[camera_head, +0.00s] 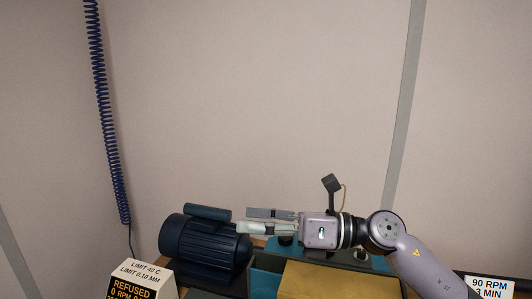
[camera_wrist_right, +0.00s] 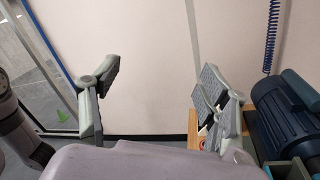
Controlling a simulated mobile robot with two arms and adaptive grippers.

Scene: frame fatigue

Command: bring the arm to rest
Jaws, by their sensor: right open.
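My right arm comes in from the lower right of the head view. Its gripper (camera_head: 248,220) points left, with its two fingers apart and nothing between them. In the right wrist view the fingers of this gripper (camera_wrist_right: 160,82) are spread wide, with only bare wall showing between them. In the head view the gripper overlaps the upper right of a dark blue motor (camera_head: 203,250); I cannot tell how far apart they are. The motor also shows in the right wrist view (camera_wrist_right: 290,110), to the right of the fingers. My left gripper is in neither view.
A yellow block or cover (camera_head: 335,283) lies below the right arm. A sign reading "REFUSED" (camera_head: 140,281) stands front left, and one reading "90 RPM 3 MIN" (camera_head: 490,287) at far right. A coiled blue cable (camera_head: 103,110) hangs at left. The space above is clear.

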